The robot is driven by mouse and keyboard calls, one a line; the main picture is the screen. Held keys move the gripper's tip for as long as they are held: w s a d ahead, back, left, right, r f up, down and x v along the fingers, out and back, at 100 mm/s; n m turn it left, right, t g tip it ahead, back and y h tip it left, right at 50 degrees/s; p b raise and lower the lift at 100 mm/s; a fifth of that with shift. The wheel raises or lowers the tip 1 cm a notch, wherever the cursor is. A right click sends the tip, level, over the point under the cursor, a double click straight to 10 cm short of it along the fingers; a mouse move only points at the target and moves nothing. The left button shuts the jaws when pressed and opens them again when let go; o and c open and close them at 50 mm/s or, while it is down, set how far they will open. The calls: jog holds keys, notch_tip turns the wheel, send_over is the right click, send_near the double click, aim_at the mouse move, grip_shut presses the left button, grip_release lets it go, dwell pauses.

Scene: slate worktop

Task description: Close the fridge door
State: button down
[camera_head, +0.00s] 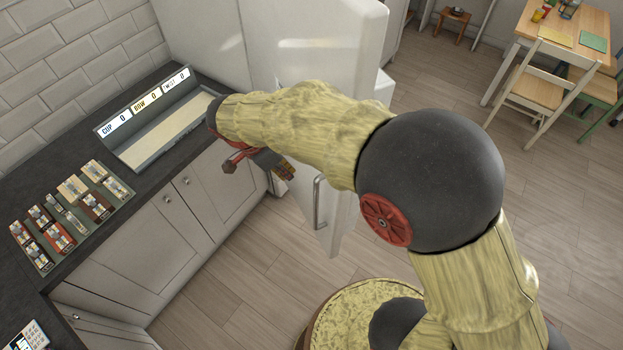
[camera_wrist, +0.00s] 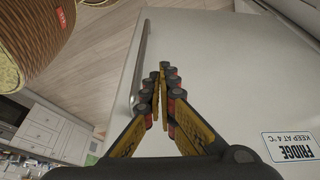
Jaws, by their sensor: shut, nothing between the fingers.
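The white fridge door (camera_head: 340,225) stands open, swung out from the fridge into the room. A bar handle (camera_head: 318,203) runs upright on it. In the wrist view the door's flat white face (camera_wrist: 230,75) fills the middle and right, with a fridge label (camera_wrist: 292,147) at lower right and the handle (camera_wrist: 139,65) at left. My gripper (camera_head: 284,172) is shut and empty. In the wrist view its fingertips (camera_wrist: 164,70) are over the door face, right of the handle; I cannot tell whether they touch it. My arm hides part of the door in the head view.
A dark worktop (camera_head: 75,180) with a sorting tray (camera_head: 165,128) and small racked items lies at left above grey cabinets (camera_head: 140,235). A wooden table (camera_head: 575,40) and chair (camera_head: 535,85) stand at far right. The wooden floor (camera_head: 435,85) between is largely clear.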

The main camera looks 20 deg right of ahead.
jog(key=w+d+f+m+p, duration=0.1)
jog(key=d+f, duration=0.6)
jog(key=f, duration=0.2)
jog(key=shift+w+d+f, duration=0.15)
jog(key=shift+d, duration=0.15)
jog(key=shift+d, duration=0.1)
